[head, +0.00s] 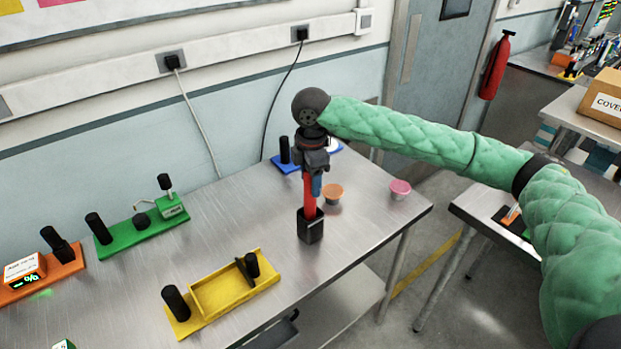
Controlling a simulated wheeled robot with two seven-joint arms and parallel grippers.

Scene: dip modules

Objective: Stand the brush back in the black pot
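The black pot (310,226) stands upright on the steel table near its right end. The brush (309,196) shows as a long red upright piece. Its lower end is at the pot's mouth; how deep it sits inside is hidden. My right gripper (313,168) points down over the pot and appears shut around the brush's upper part. A short blue piece (316,186) shows beside the red, and I cannot tell what it belongs to. My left gripper is not in view.
A yellow tray (205,299) with black posts lies to the left front. Green (145,229) and orange (48,284) bases stand further left. An orange cup (333,196) and a pink cup (400,189) are right of the pot. A blue base (287,167) stands behind.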

